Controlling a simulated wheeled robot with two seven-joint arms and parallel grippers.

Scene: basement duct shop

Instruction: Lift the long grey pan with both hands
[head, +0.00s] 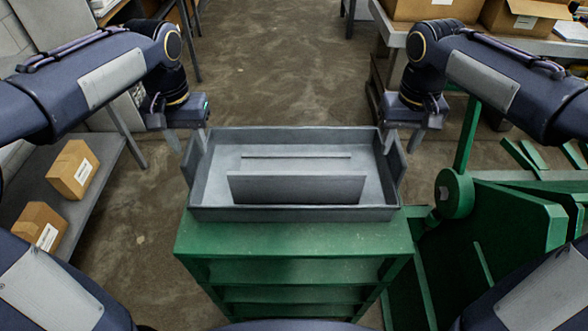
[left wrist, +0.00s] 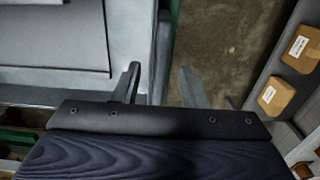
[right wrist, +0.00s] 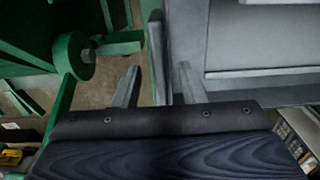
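The long grey pan (head: 290,213) rests level on top of a green shelf stand, with an upright end plate on its left and right. My left gripper (head: 187,142) points down at the left end plate (head: 190,161). In the left wrist view its two fingers (left wrist: 160,84) are apart, one on either side of that plate. My right gripper (head: 403,140) is at the right end plate (head: 397,162). In the right wrist view its fingers (right wrist: 157,84) are also apart, with the plate between them. I cannot tell whether any finger touches a plate.
The green stand (head: 294,238) holds the pan. A green machine (head: 510,240) with a round knob stands close on the right. A low shelf (head: 92,190) with cardboard boxes is on the left. Open floor (head: 290,70) lies beyond the pan.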

